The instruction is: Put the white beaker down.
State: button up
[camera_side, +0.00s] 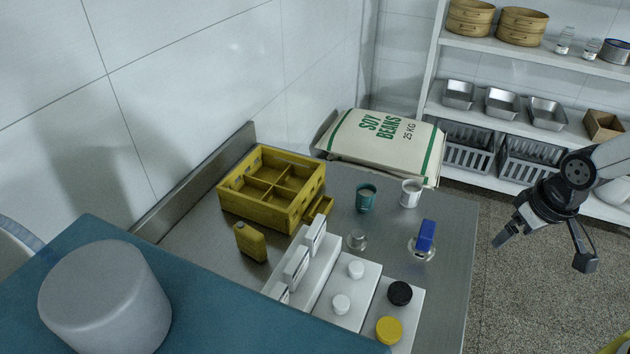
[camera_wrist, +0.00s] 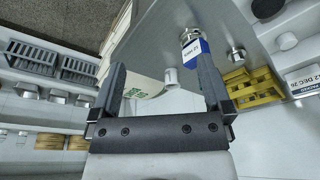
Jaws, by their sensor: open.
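The white beaker (camera_side: 411,194) stands upright on the steel table near its right edge, just in front of the soy bean sack. It also shows in the wrist view as a small white cup (camera_wrist: 171,78) between the fingers but farther away. A teal beaker (camera_side: 366,198) stands to its left, apart from it. My gripper (camera_side: 544,248) is to the right of the table, over the floor area in the side view, apart from the beaker. Its two fingers are spread wide in the wrist view (camera_wrist: 160,64), with nothing held between them.
A blue-topped item (camera_side: 425,237) and a small metal knob (camera_side: 357,240) stand in front of the beakers. A yellow divided crate (camera_side: 242,207) and yellow canister (camera_side: 251,242) are at left. The soy bean sack (camera_side: 350,145) lies behind. White shelving (camera_side: 435,100) stands at the back right.

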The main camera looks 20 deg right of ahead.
jog(key=shift+w, duration=0.1)
dwell(0.4)
jog(key=m+g+y, duration=0.3)
jog(key=m+y, duration=0.2)
jog(key=m, duration=1.2)
send_near(403, 203)
jog(key=shift+w+d+f, duration=0.15)
jog(key=shift+w+d, duration=0.15)
jog(key=shift+a+f+n, duration=0.15)
jog(key=shift+a+f, duration=0.15)
jog(key=shift+f, duration=0.3)
jog(key=shift+a+f+n, duration=0.15)
jog(key=shift+a+f, duration=0.1)
jog(key=shift+f, duration=0.35)
jog(key=shift+h, duration=0.3)
jog(key=shift+x, duration=2.55)
jog(key=shift+s+a, duration=0.1)
